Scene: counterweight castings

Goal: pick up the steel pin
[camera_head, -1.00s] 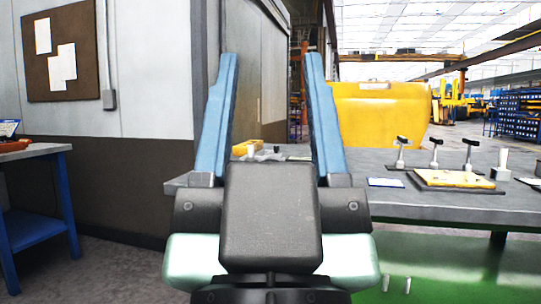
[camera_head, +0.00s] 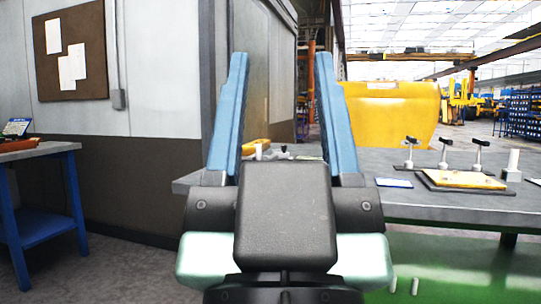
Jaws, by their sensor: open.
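My gripper (camera_head: 281,62) stands upright in the middle of the view, its two blue fingers wide apart with nothing between them. Its dark body hides part of the grey table (camera_head: 445,205) behind it. I cannot single out the steel pin for certain.
A fixture with a yellow plate (camera_head: 465,180) and several black-topped clamps (camera_head: 444,150) stands on the table, with a white-blue card (camera_head: 394,183) to its left. A yellow casting (camera_head: 390,115) is behind. A blue bench (camera_head: 40,225) and a wall (camera_head: 160,70) are at the left.

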